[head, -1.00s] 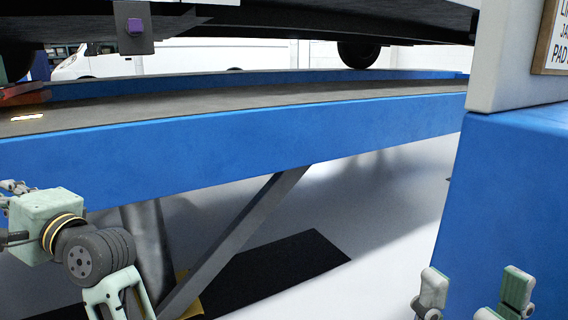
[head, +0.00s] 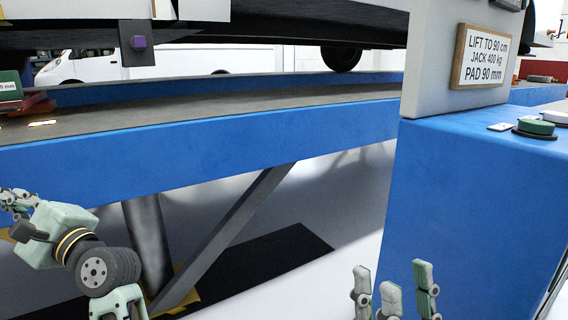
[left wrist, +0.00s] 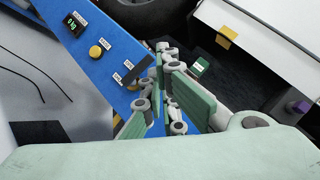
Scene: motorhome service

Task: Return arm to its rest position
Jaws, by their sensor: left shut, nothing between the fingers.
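My left arm comes in at the lower left of the head view, its pale green and black wrist in front of the blue lift. My left gripper (head: 18,200) is partly cut off at the left edge there. In the left wrist view its fingers (left wrist: 168,82) are together with nothing between them. My right gripper (head: 394,280) shows at the bottom of the head view, with its two fingers apart and empty. It is in front of the blue cabinet's left edge.
The blue lift platform (head: 200,150) crosses ahead under the dark vehicle underside. The blue cabinet (head: 470,210) stands right, with a sign (head: 483,58) and green button (head: 536,127). In the left wrist view, a blue panel (left wrist: 100,68) with display and yellow button lies beside the fingers.

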